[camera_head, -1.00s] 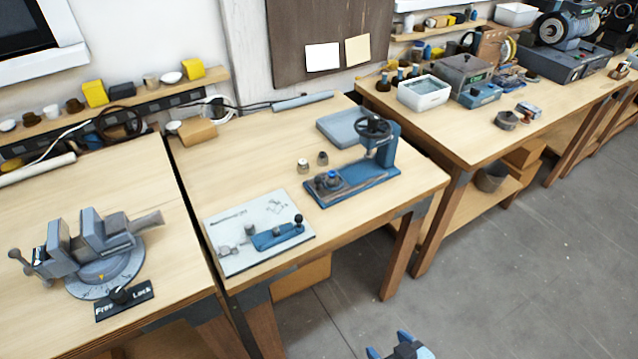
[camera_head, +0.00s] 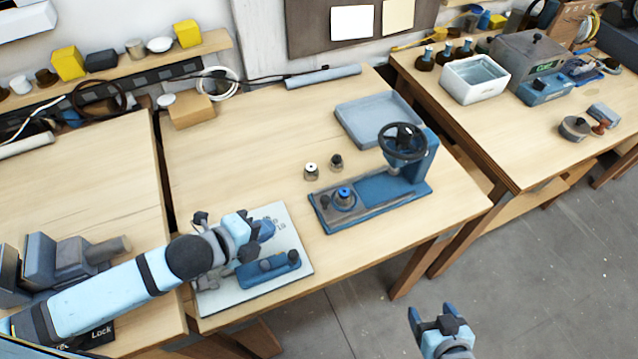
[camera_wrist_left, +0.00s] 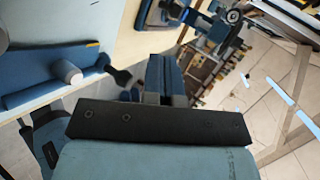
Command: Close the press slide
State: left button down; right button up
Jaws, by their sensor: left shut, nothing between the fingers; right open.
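The blue press (camera_head: 372,192) stands on the middle bench, with a dark handwheel on its column at the right. A grey piece with a blue-topped round part (camera_head: 343,197) sits at the left end of its base, out to the left of the column. My left gripper (camera_head: 264,229) is shut and empty, left of the press and apart from it, above a white plate. It also shows in the left wrist view (camera_wrist_left: 166,82), with the press (camera_wrist_left: 215,25) beyond it. My right gripper (camera_head: 438,318) is open and empty, low over the floor in front of the bench.
The white plate (camera_head: 296,238) carries a blue fixture (camera_head: 268,270) with dark knobs, close to my left gripper. Two small parts (camera_head: 323,166) stand behind the press base. A grey tray (camera_head: 370,118) lies behind the press. A vise (camera_head: 60,262) is partly behind my left arm.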

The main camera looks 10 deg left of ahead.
aim_at(321, 202)
pick_arm(q)
jog(key=shift+m, duration=0.5)
jog(key=x, duration=0.2)
jog(key=p+x, duration=0.1)
jog(key=x, duration=0.1)
jog(key=shift+w+d+r, duration=0.2)
jog(key=shift+r, duration=0.05)
jog(key=x, duration=0.5)
jog(key=shift+w+d+f+p, duration=0.1)
jog(key=shift+w+f+p, duration=0.1)
jog(key=shift+w+p, duration=0.1)
jog(key=shift+w+d+p, duration=0.4)
jog(key=shift+w+d, duration=0.4)
jog(key=shift+w, duration=0.1)
jog(key=shift+w+d, duration=0.4)
jog(key=shift+w, duration=0.15)
pick_arm(e)
jog(key=shift+s+d+r, duration=0.1)
jog(key=shift+d+r, duration=0.05)
jog(key=shift+r, duration=0.4)
jog(key=shift+s+d+r, duration=0.1)
jog(key=shift+d+r, duration=0.05)
jog(key=shift+r, duration=0.4)
